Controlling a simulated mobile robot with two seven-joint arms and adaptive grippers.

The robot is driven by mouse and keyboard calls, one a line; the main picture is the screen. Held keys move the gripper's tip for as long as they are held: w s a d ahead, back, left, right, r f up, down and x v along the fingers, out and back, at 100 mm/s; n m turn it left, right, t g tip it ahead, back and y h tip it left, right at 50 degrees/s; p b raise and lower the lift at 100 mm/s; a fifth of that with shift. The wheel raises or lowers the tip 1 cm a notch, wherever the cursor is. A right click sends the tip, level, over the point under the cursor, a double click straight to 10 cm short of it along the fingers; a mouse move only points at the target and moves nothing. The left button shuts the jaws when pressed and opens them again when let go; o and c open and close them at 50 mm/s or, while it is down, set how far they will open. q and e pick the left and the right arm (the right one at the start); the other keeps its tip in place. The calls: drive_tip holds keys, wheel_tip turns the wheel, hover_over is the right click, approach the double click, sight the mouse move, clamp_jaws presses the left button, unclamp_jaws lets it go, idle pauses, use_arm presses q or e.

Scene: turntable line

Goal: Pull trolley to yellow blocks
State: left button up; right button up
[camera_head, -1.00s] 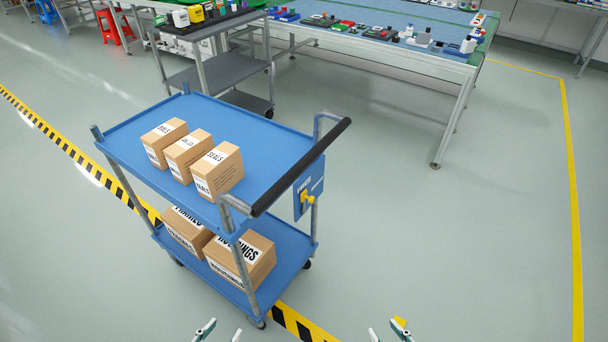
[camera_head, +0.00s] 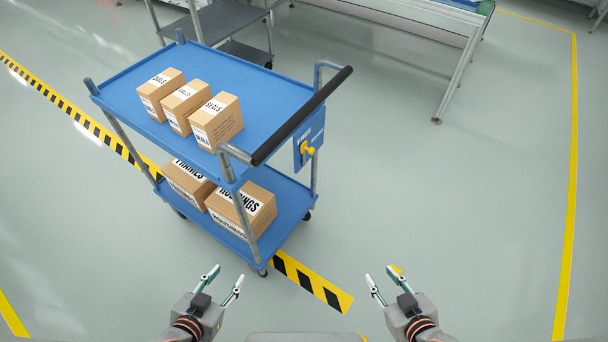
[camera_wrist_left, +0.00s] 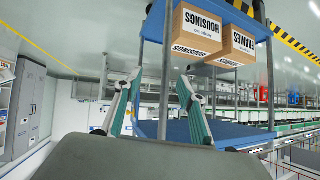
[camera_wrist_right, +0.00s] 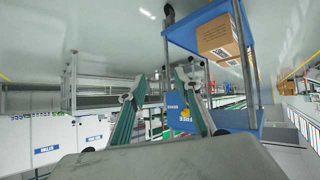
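The blue trolley (camera_head: 262,92) stands ahead of me, left of centre in the head view, with its black push handle (camera_head: 302,115) on the near right side. A blue panel with a yellow knob (camera_head: 307,148) hangs below the handle. My left gripper (camera_head: 225,281) is open and empty, in front of the trolley's near corner. My right gripper (camera_head: 383,281) is open and empty, right of the trolley and apart from it. A small yellow thing (camera_head: 397,269) shows partly behind the right gripper's fingers; I cannot tell what it is.
Three cartons (camera_head: 187,107) sit on the trolley's top shelf and two cartons (camera_head: 243,209) on the lower one. A yellow-black floor stripe (camera_head: 312,285) runs under the trolley. A grey cart (camera_head: 228,18) and a table (camera_head: 447,85) stand behind. The floor at right is clear.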

sight(296, 119)
use_arm(q)
drive_tip(key=shift+c, duration=0.5)
